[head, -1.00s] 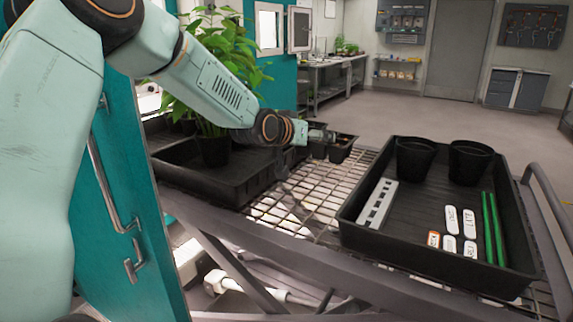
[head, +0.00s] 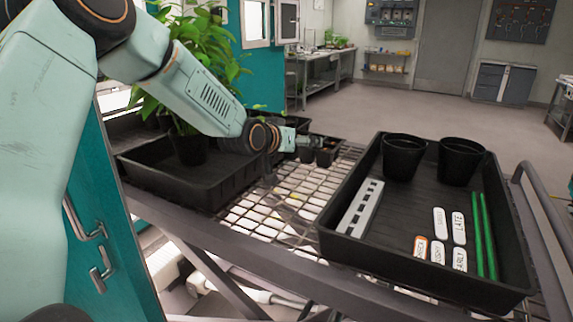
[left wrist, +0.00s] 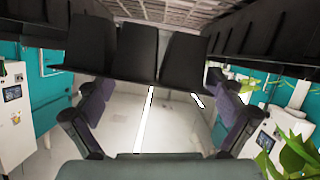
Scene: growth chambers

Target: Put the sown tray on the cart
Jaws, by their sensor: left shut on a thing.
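The sown tray appears to be a small black tray of several cells (head: 326,154). It also shows across the top of the left wrist view (left wrist: 136,52). My left gripper (head: 306,143) is shut on it, with one finger at each side in the wrist view. The soil or seed in the cells is too small to make out. The cart has a wire mesh top (head: 262,214), and the cells are over its far part. Whether they touch the mesh cannot be told. My right gripper is not in view.
A large black tray (head: 335,252) at the right holds two black pots (head: 404,157), a white strip, labels and green sticks. Another black tray (head: 150,182) with a leafy plant (head: 186,70) stands at the left. Bare mesh lies between them. A teal door (head: 88,210) is close at left.

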